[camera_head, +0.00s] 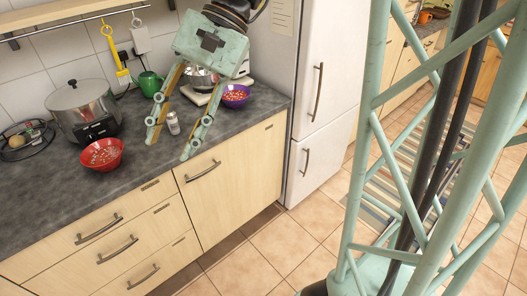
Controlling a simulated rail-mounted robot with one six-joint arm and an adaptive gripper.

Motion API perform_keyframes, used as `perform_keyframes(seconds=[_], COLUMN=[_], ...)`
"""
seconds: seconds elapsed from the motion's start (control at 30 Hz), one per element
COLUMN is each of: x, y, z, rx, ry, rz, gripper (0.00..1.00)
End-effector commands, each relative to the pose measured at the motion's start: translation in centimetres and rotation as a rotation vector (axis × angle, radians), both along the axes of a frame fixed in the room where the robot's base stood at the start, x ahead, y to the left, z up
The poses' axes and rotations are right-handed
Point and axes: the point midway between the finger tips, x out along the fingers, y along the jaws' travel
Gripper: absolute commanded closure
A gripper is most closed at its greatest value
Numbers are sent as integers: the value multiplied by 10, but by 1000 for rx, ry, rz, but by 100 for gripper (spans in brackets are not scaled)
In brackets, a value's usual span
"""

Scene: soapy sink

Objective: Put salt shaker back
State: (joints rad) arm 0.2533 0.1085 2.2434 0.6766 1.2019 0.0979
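A small salt shaker (173,124), pale with a light metallic look, stands upright on the dark grey countertop (140,175). My gripper (170,146) reaches down from above with its two long fingers spread wide apart. In this view the shaker shows in the gap between the fingers, with space on either side. The fingers do not appear to touch it. Whether the shaker is truly between the fingertips or behind them in depth, I cannot tell.
A red bowl (102,155) with food and a slow cooker (83,108) stand to the left. A purple bowl (235,96), a green mug (150,83) and a kitchen scale (199,96) stand behind my gripper. A fridge (326,80) borders the counter's right end. The front counter is clear.

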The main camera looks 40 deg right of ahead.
Motion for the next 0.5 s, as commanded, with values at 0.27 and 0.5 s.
perform_keyframes(seconds=[0.27,0.5], x=[-39,-69], y=[-4,-12], z=[11,18], rx=[-110,-204], ry=[-90,-169], rz=[97,177], gripper=[65,65])
